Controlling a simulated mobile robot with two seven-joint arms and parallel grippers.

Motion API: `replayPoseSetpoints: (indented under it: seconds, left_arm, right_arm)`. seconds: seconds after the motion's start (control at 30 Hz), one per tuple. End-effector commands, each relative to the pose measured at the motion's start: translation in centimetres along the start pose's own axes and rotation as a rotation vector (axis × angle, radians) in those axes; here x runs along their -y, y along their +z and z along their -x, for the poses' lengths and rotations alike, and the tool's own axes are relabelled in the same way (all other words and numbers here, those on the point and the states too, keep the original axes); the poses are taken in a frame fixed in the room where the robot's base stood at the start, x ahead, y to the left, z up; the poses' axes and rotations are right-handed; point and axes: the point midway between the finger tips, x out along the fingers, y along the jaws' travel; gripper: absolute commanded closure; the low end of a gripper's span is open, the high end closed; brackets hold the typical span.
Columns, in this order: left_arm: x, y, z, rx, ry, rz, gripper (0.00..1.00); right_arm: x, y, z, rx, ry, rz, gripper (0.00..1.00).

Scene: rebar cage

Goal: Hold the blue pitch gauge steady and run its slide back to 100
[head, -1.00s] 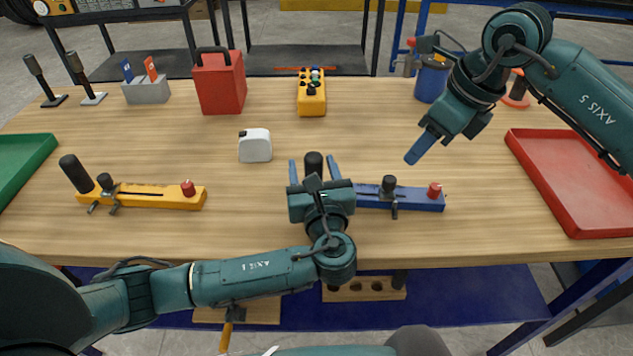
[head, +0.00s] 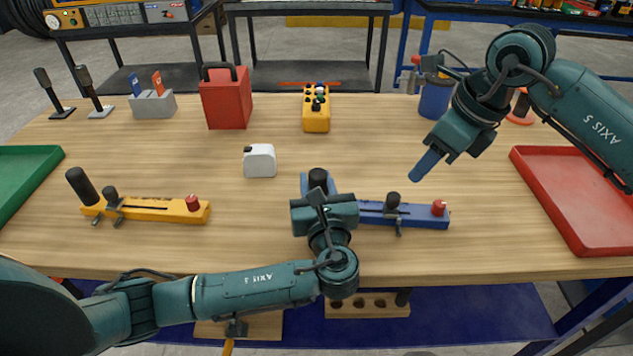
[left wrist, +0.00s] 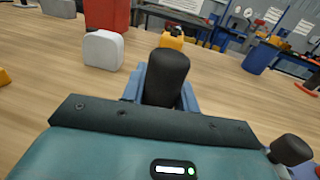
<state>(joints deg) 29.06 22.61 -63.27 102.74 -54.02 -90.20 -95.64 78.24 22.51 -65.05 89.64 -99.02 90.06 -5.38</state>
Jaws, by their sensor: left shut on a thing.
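The blue pitch gauge (head: 415,214) lies on the wooden bench, with its left part hidden behind my left gripper. Its slide has a black knob (head: 393,201) near the middle of the visible bar, and a red knob (head: 439,207) stands at the right end. My left gripper (head: 318,183) is shut on the gauge's upright black handle (left wrist: 167,78), with a blue finger on each side in the left wrist view. My right gripper (head: 430,164) hangs above the bench, behind and apart from the gauge. Its fingers show as one blue bar, so its opening is unclear.
A yellow gauge (head: 150,209) lies to the left. A white bottle (head: 259,160), red can (head: 226,98) and yellow control box (head: 316,110) stand behind. A red tray (head: 565,205) is at right, a green tray (head: 25,170) at left. Bench around the slide's right is clear.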

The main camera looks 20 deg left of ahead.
Motion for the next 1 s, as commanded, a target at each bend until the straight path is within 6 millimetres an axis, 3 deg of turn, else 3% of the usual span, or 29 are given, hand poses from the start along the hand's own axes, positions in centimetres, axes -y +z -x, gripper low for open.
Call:
replayPoseSetpoints:
  seconds: [0.17,0.27,0.6,0.77,1.0]
  left_arm:
    - [0.0,0.0,0.0,-0.001,0.0,0.0,1.0]
    - [0.0,0.0,0.0,-0.001,0.0,0.0,1.0]
    - [0.0,0.0,0.0,-0.001,-0.001,-0.001,1.0]
    - [0.0,-0.1,0.0,-0.001,-0.001,0.0,1.0]
    - [0.0,-0.1,0.0,-0.001,0.0,0.0,1.0]
  right_arm:
    - [0.0,0.0,0.0,0.0,0.0,0.0,0.63]
    - [0.0,0.2,0.0,-0.01,0.001,0.011,0.55]
    - [0.1,4.0,0.9,-0.246,0.024,0.232,0.55]
    - [-0.1,4.9,1.5,-0.33,0.039,0.302,0.55]
    - [-0.2,4.1,-0.6,-0.352,0.048,0.318,0.55]
